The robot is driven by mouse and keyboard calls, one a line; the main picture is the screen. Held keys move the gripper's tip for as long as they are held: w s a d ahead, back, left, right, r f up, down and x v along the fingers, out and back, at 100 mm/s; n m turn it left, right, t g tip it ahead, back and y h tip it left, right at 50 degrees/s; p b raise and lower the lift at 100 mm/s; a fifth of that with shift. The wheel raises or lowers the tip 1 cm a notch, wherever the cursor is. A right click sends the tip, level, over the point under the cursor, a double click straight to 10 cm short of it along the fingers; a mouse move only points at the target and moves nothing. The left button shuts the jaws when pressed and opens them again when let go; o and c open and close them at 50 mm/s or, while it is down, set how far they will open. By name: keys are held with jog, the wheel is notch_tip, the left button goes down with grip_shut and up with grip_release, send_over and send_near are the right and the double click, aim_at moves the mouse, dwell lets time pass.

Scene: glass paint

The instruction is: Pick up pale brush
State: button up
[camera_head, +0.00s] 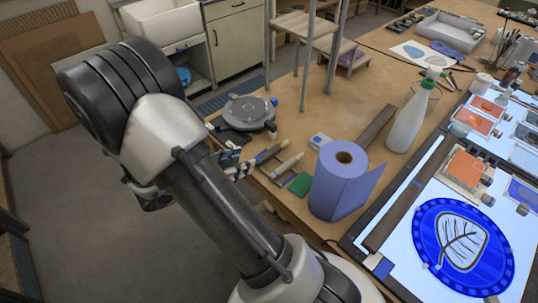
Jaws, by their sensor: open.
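A pale, slim-handled tool (287,165) lies near the front edge of the wooden workbench (330,105), left of the blue paper roll. It may be the pale brush, but it is too small to be sure. A darker wooden-handled tool (270,152) lies just beyond it. Several more brushes or tools stand in a holder (512,48) at the far right; I cannot tell if a pale one is among them. My arm crosses the left and lower middle of the view.
A blue paper roll (340,182) stands upright, with a white spray bottle (408,122) behind it. A round grey turntable (248,113) sits at the bench's left end. The lit panel (409,238) at right holds a blue leaf-patterned glass disc (425,222). The grey floor (75,195) is clear.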

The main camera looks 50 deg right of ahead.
jog(key=b, duration=0.2)
send_near(269, 152)
jog(key=d, duration=0.2)
jog(key=s+d, duration=0.1)
jog(key=shift+d+f, duration=0.15)
jog(key=shift+f, duration=0.2)
jog(key=x, duration=0.1)
jog(key=b+x, duration=0.1)
jog(key=x, duration=0.1)
jog(key=b+x, duration=0.1)
jog(key=shift+w+d+f, duration=0.2)
jog(key=shift+d+f, duration=0.05)
jog(key=shift+f, duration=0.3)
jog(key=shift+d, duration=0.25)
grip_shut()
